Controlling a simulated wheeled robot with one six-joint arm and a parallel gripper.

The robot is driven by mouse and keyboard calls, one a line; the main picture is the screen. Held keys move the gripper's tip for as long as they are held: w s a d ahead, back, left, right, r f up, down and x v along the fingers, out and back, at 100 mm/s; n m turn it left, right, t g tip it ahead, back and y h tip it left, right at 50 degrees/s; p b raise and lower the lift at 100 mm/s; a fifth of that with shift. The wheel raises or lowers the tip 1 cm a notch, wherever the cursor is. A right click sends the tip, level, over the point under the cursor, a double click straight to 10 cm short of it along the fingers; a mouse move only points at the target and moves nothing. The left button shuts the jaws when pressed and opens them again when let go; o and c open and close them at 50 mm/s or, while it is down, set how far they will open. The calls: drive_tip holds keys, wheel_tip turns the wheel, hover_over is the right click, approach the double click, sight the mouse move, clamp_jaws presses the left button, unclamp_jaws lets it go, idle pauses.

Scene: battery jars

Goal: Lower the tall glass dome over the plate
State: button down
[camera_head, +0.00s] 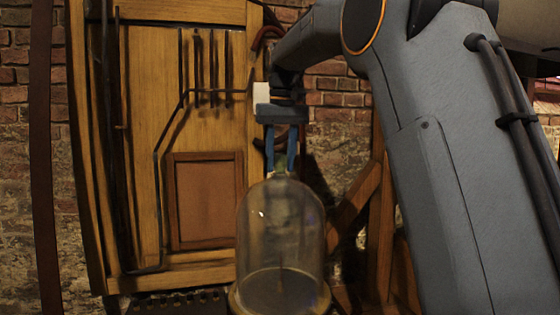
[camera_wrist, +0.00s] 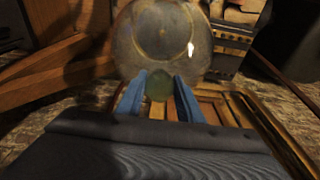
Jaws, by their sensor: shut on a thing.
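The tall glass dome (camera_head: 280,230) hangs upright below my gripper (camera_head: 281,160) in the head view. My gripper's blue fingers are shut on the greenish knob at its top. In the wrist view, the knob sits between the fingertips (camera_wrist: 159,86), with the clear dome (camera_wrist: 150,30) beyond it. A brownish rim (camera_head: 237,302) shows around the dome's foot, at the bottom edge of the head view. A dark round surface shows through the lower glass. I cannot tell whether these belong to the plate, or whether the dome touches it.
A wooden panel (camera_head: 145,80) with dark rods and a reddish inset stands behind the dome. Wooden beams (camera_head: 358,205) are to its right, in front of a brick wall (camera_head: 335,95). My arm fills the right side of the head view.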

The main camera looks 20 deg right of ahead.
drive_tip(key=c, duration=1.3)
unclamp_jaws()
drive_tip(key=shift+r, duration=0.1)
drive_tip(key=shift+o, duration=0.7)
drive_tip(key=shift+f, duration=0.3)
drive_tip(key=shift+s+r+b, duration=0.2)
drive_tip(key=shift+r+b, duration=0.05)
drive_tip(key=shift+r, duration=1.1)
drive_tip(key=shift+s+r+b, duration=0.2)
drive_tip(key=shift+r+b, duration=0.05)
drive_tip(key=shift+r, duration=1.15)
drive_tip(key=shift+s+r+b, duration=0.2)
drive_tip(key=shift+r+b, duration=0.05)
drive_tip(key=shift+r, duration=1.1)
